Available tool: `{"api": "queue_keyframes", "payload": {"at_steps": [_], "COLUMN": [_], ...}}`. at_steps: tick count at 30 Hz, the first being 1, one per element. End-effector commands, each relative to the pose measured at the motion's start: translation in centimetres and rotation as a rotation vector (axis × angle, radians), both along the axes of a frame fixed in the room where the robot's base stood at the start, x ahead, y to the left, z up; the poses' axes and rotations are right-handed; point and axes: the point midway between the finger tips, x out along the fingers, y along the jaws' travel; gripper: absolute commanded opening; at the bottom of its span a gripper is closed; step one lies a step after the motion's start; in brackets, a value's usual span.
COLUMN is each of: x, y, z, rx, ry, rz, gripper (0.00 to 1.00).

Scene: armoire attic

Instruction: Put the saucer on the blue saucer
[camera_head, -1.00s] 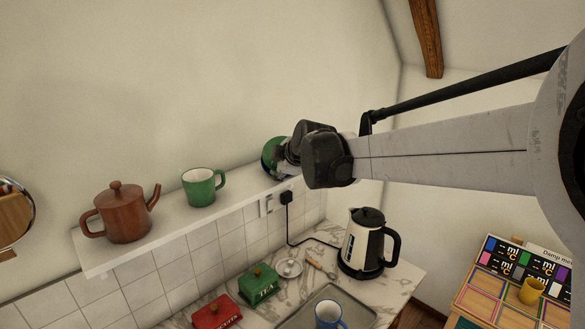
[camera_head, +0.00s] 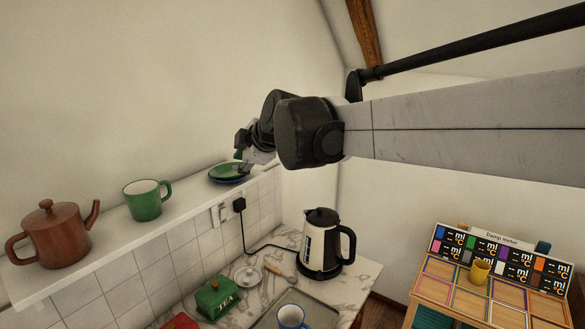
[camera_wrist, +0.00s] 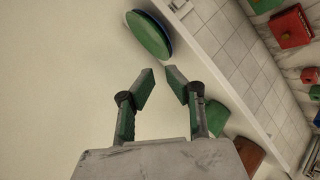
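The green saucer (camera_head: 226,171) lies on the blue saucer (camera_head: 228,181) at the far end of the white shelf. In the wrist view the green saucer (camera_wrist: 148,36) covers most of the blue saucer (camera_wrist: 163,27), whose rim shows along one side. The green one looks flat and roughly centred. My gripper (camera_wrist: 161,72) is open and empty, with a gap between its fingertips, and is apart from the saucers. In the head view my gripper (camera_head: 244,167) is just above and right of them, partly hidden by my wrist.
The shelf (camera_head: 105,240) also holds a green mug (camera_head: 147,200) and a brown teapot (camera_head: 57,236) nearer the left. Below are a kettle (camera_head: 322,245), a green tea box (camera_head: 217,297) and a blue mug (camera_head: 291,317). Shelf room is free between mug and saucers.

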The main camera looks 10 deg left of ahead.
Motion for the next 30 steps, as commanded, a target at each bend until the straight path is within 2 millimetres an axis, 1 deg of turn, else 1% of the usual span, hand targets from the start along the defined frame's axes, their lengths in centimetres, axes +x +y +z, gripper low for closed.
{"api": "queue_keyframes", "payload": {"at_steps": [2,5,8,9,11,12,14,15,17,18,20,21,23,24,27,30], "x": [-0.4,-1.3,-3.0,-3.9,-5.4,-6.4,-8.0,-9.1,-10.8,-12.1,-13.9,-15.2,-17.1,-18.5,-21.7,-24.6], "y": [-1.1,-4.0,-8.6,-10.6,-13.6,-15.5,-18.2,-20.0,-22.6,-24.2,-26.6,-28.1,-30.3,-31.6,-34.7,-37.1], "z": [0.1,0.0,-0.4,-0.7,-1.2,-1.6,-2.2,-2.7,-3.6,-4.2,-5.3,-6.0,-7.2,-8.0,-10.3,-12.4], "rx": [0.007,0.032,0.075,0.096,0.131,0.152,0.189,0.213,0.251,0.277,0.316,0.346,0.389,0.419,0.496,0.568], "ry": [0.014,0.060,0.132,0.166,0.215,0.244,0.289,0.317,0.358,0.383,0.420,0.442,0.473,0.493,0.536,0.567], "rz": [-0.022,-0.092,-0.214,-0.270,-0.358,-0.416,-0.505,-0.566,-0.657,-0.717,-0.811,-0.873,-0.968,-1.031,-1.188,-1.326], "gripper": [0.13,0.13,0.13,0.13,0.13,0.13,0.13,0.13,0.13,0.13,0.13,0.13,0.13,0.13,0.13,0.13]}}
